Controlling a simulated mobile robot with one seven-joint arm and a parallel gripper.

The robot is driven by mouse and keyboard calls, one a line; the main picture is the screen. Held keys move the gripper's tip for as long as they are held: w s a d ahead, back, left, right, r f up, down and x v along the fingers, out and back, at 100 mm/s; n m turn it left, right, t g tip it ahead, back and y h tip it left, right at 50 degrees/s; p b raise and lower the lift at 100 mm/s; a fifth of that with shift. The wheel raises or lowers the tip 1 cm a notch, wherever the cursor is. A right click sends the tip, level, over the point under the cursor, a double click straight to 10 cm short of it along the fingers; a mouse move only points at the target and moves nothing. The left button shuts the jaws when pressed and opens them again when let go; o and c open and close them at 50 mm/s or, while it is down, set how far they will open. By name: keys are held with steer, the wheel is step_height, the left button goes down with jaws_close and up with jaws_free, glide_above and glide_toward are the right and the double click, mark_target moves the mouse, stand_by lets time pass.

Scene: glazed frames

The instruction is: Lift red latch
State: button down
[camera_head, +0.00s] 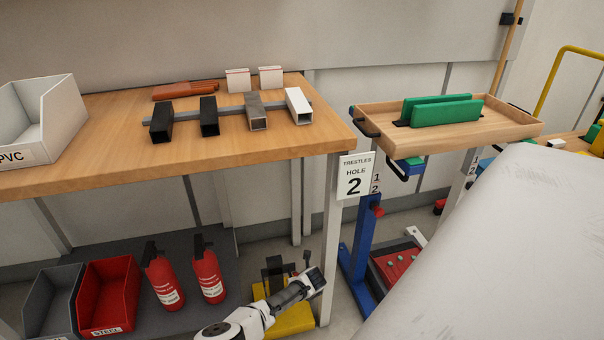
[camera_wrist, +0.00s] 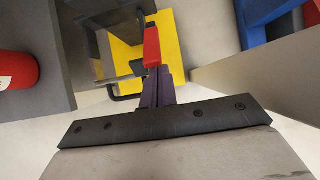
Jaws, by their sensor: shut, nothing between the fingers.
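A red latch handle (camera_wrist: 152,46) shows in the wrist view, upright in the picture against a yellow base (camera_wrist: 127,52) with dark metal parts. The yellow base (camera_head: 290,318) also shows in the head view, low under the end of the table, but I cannot pick out the red handle there. My gripper (camera_wrist: 160,84) has its dark fingers together, with nothing between them. The fingertips are at the lower end of the red handle in the picture. I cannot tell whether they touch it. In the head view my gripper (camera_head: 315,279) is beside the table leg.
The table leg (camera_head: 332,250) stands close to my gripper. A blue trestle (camera_head: 357,250) with a red knob (camera_head: 377,211) is to the right. Two fire extinguishers (camera_head: 208,272) and a red bin (camera_head: 108,293) stand on the lower shelf to the left.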

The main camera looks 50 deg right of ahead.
steer(key=shift+r, duration=0.15)
steer(key=shift+r+p, duration=0.7)
steer(key=shift+p, duration=0.05)
steer(key=shift+f, duration=0.1)
steer(key=s+a+r+p, duration=0.2)
steer(key=s+a+r, duration=0.1)
steer(key=s+r, duration=0.3)
steer(key=shift+a+r+p, duration=0.15)
steer(key=shift+a+p, duration=0.15)
steer(key=shift+a, duration=0.1)
stand_by(0.3)
steer(key=shift+s, duration=0.1)
